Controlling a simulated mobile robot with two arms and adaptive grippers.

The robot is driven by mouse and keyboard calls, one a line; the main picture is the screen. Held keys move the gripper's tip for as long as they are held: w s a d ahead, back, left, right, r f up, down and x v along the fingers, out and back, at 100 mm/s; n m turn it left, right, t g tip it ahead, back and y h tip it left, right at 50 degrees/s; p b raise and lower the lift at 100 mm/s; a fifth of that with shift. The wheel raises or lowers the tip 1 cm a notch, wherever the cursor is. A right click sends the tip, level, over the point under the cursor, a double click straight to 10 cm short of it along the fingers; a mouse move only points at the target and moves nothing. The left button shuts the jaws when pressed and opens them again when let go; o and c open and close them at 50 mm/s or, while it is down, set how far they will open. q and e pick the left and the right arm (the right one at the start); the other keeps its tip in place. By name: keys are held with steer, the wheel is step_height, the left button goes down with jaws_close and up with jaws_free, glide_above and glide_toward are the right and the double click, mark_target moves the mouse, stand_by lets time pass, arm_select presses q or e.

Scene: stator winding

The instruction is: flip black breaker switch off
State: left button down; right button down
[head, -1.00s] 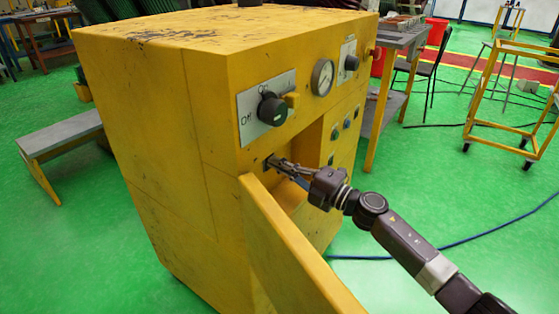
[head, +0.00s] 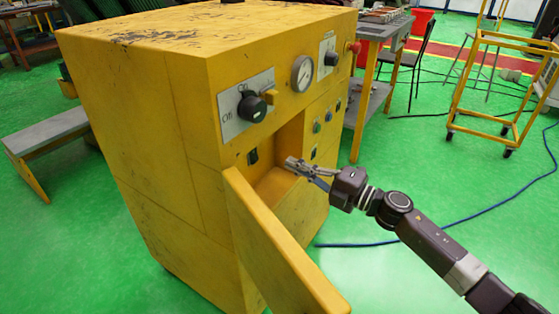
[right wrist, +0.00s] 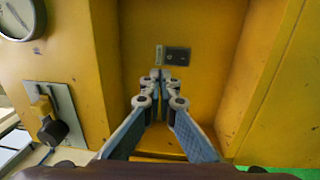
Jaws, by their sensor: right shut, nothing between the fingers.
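The black breaker switch (head: 253,156) is a small dark block on the yellow cabinet's front (head: 222,100), inside the recess behind the open door. It also shows in the right wrist view (right wrist: 178,56), just beyond my fingertips, with a small pale piece beside it. I cannot tell its on or off position. My right gripper (head: 290,162) is shut and empty, to the right of the switch and apart from it in the head view. Its fingertips meet in the right wrist view (right wrist: 160,75). My left gripper is not in view.
The open yellow door (head: 280,240) sticks out below my right gripper. Above the recess are a black rotary knob (head: 253,109) on a grey plate and a round gauge (head: 303,73). A blue cable (head: 440,237) lies on the green floor at the right.

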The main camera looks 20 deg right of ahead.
steer(key=shift+s+d+r, duration=0.2)
steer(key=shift+s+d, duration=0.35)
steer(key=shift+s, duration=0.15)
steer(key=shift+s+d+r, duration=0.15)
steer(key=shift+s+d, duration=0.35)
steer(key=shift+s, duration=0.15)
